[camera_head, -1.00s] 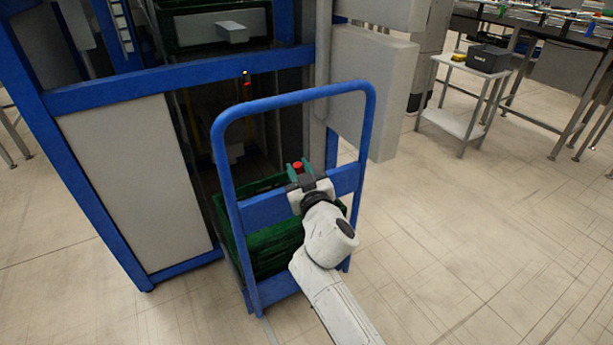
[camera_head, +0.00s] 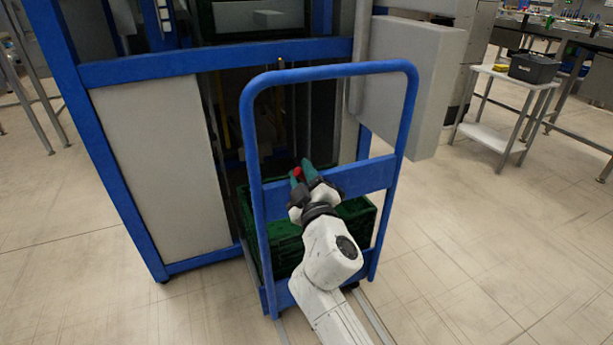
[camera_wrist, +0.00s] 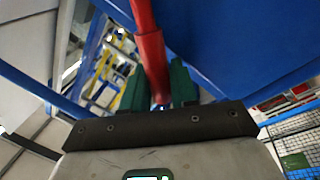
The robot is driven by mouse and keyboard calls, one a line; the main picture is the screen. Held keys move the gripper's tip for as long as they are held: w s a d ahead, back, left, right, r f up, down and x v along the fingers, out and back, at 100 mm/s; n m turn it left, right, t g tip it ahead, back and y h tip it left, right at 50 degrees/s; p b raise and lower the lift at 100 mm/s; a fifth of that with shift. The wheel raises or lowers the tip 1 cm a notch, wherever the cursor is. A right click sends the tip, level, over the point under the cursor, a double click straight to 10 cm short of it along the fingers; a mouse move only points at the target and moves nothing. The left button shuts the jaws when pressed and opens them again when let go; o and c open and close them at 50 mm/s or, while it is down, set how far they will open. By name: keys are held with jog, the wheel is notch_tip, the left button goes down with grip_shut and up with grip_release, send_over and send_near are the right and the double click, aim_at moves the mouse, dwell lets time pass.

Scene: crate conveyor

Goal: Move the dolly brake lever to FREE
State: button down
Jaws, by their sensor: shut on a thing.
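The blue dolly (camera_head: 262,205) stands in front of the blue-framed machine, with green crates (camera_head: 287,248) on it. Its brake lever has a red grip (camera_head: 297,173), seen near the dolly's cross panel (camera_head: 360,178). In the wrist view the red lever (camera_wrist: 150,50) runs down between the green fingers. My gripper (camera_head: 304,172) is shut on the red lever and tilts up and to the left. The fingers also show in the wrist view (camera_wrist: 157,85). The lever's base and any FREE marking cannot be made out.
The blue machine frame (camera_head: 200,62) stands close behind the dolly. A grey box (camera_head: 415,75) hangs at its right side. A small table (camera_head: 500,138) with a black box (camera_head: 534,67) stands at the back right. The floor right of the dolly is clear.

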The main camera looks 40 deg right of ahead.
jog(key=shift+a, duration=0.1)
dwell(0.3)
jog(key=c, duration=1.1)
grip_release()
jog(key=shift+o, duration=0.4)
jog(key=shift+f, duration=0.15)
